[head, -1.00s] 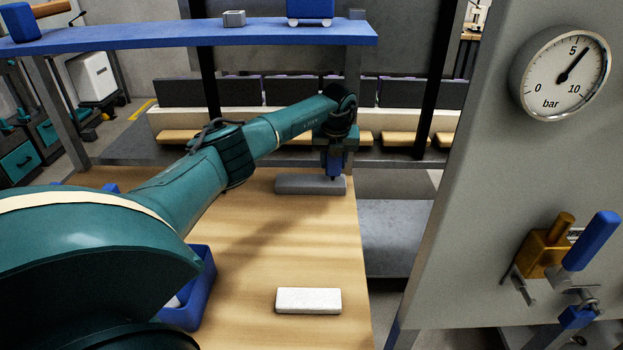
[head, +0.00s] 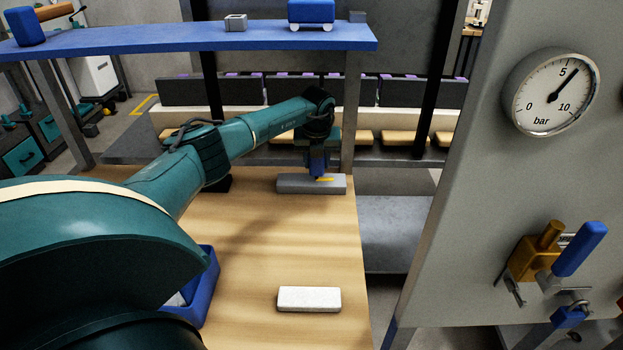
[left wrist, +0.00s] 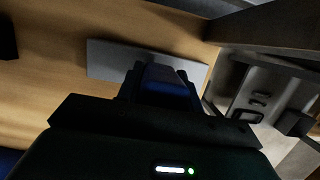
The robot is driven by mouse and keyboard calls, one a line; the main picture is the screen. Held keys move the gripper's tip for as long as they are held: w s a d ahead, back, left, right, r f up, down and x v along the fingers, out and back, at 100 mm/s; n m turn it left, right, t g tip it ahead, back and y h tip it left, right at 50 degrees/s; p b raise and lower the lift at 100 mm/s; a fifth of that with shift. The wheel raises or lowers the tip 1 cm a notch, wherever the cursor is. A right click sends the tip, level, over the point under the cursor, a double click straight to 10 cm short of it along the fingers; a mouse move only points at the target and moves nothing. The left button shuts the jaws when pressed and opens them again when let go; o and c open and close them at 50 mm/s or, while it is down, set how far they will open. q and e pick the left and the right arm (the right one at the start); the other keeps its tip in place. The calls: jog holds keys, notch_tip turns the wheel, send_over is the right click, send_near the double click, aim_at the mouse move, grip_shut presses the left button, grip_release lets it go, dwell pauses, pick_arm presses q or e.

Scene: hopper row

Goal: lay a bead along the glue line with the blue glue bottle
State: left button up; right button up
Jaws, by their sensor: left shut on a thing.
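The blue glue bottle (head: 317,167) is held nose down over a grey plate (head: 292,186) at the far right of the wooden table. My left gripper (head: 318,151) is shut on the bottle. A short yellow bead (head: 326,180) lies on the right part of the plate, beside the bottle's tip. In the left wrist view the bottle (left wrist: 166,87) sits in front of the jaws, with the plate (left wrist: 110,61) beyond it. The bottle hides part of the plate there, and the glue line cannot be made out. My right gripper is not in view.
A white block (head: 309,299) lies near the table's front right. A blue bin (head: 207,288) is partly behind my left arm. A blue shelf (head: 190,34) spans above the table. A gauge panel (head: 480,180) stands at the right. The middle of the table is clear.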

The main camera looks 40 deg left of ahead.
pick_arm(q)
jog(key=shift+s+a+p, duration=0.65)
jog(key=shift+s+a, duration=0.3)
jog(key=shift+a, duration=0.15)
jog(key=shift+s+a+f, duration=0.1)
jog(key=shift+s+a, duration=0.45)
jog(key=shift+a, duration=0.1)
jog(key=shift+s+a+p, duration=0.55)
jog(key=shift+s+a, duration=0.3)
jog(key=shift+a, duration=0.25)
jog(key=shift+r, duration=0.2)
jog(key=shift+r+p, duration=0.9)
